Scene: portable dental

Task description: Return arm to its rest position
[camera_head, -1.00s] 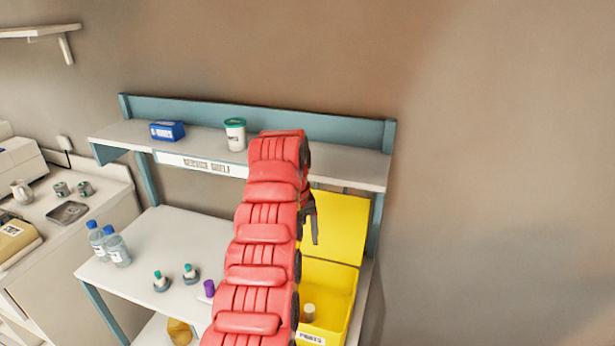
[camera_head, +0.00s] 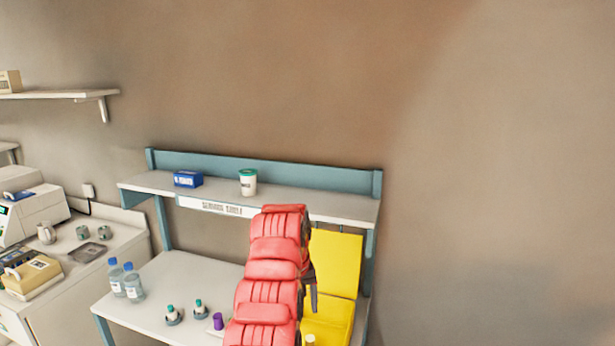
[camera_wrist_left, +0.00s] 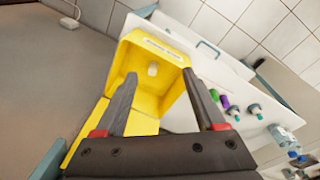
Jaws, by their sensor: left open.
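My left arm, covered in red padding, rises from the bottom of the head view in front of the bench. A dark finger of my left gripper (camera_head: 313,287) shows beside the arm's upper end, in front of the yellow bin (camera_head: 337,262). In the left wrist view my left gripper (camera_wrist_left: 159,74) is open, with nothing between its fingers. Beyond the fingers is the open yellow bin (camera_wrist_left: 137,52), with a small white-capped item (camera_wrist_left: 153,69) inside. My right gripper is in neither view.
The service shelf (camera_head: 330,208) carries a blue box (camera_head: 188,178) and a green-lidded jar (camera_head: 248,182). Below, the bench holds two bottles (camera_head: 133,283), small teal-topped items (camera_head: 200,309) and a purple-capped item (camera_head: 218,321). A wall shelf (camera_head: 55,96) is at upper left.

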